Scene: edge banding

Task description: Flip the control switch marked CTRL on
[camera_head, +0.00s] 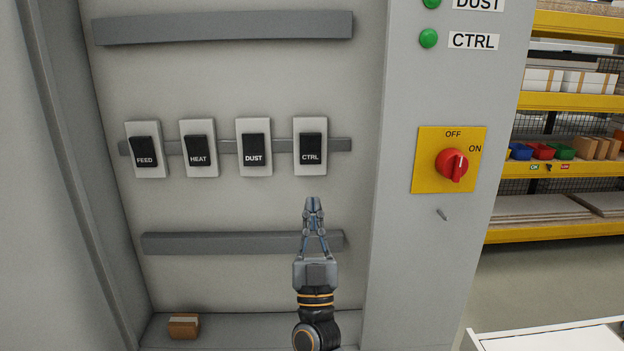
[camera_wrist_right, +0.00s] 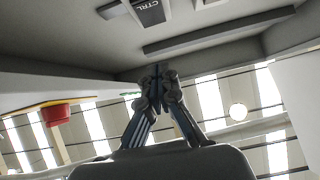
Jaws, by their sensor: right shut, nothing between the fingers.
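The CTRL switch (camera_head: 311,148) is a black rocker on a white plate, the rightmost in a row inside the grey cabinet. My right gripper (camera_head: 313,203) is shut and empty, pointing up, just below the CTRL switch plate in the head view and apart from it in the picture. In the right wrist view the shut fingertips (camera_wrist_right: 157,70) show in the middle, and the CTRL switch (camera_wrist_right: 147,12) is at the top edge, partly cut off. I cannot tell from these views how far the fingertips stand from the panel. My left gripper is not in view.
FEED (camera_head: 146,151), HEAT (camera_head: 199,151) and DUST (camera_head: 255,150) switches sit left of CTRL. A red rotary knob (camera_head: 452,165) on a yellow plate is on the cabinet's right face, below green lamps (camera_head: 429,38). A small brown block (camera_head: 183,326) lies on the cabinet floor.

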